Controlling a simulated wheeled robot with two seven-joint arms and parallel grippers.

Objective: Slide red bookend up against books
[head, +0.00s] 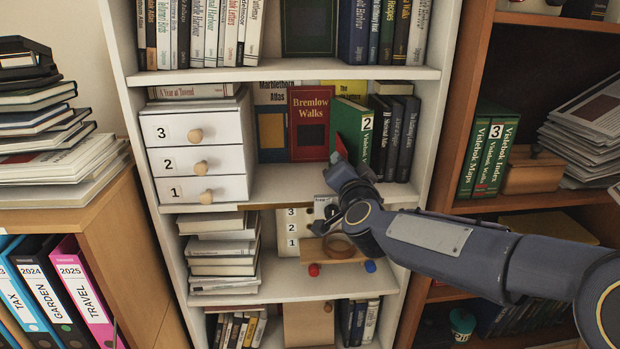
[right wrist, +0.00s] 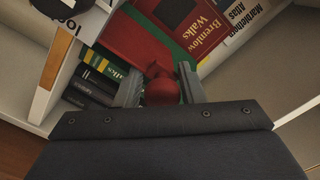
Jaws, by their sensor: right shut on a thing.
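In the head view only a small red piece (head: 340,147) shows at my right gripper's tip. My right gripper (head: 338,160) is shut on it, on the middle shelf, in front of the books. A green book marked 2 (head: 348,120) stands just behind the gripper, with several dark books (head: 398,135) to its right. I cannot tell whether the bookend touches the books. My left gripper is out of view.
A red Bremlow Walks book (head: 310,122) stands upright left of the gripper. A white drawer unit (head: 196,150) fills the shelf's left. The shelf front (head: 280,185) between is bare. Below my forearm are a tape roll (head: 338,245) and small drawers (head: 291,228).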

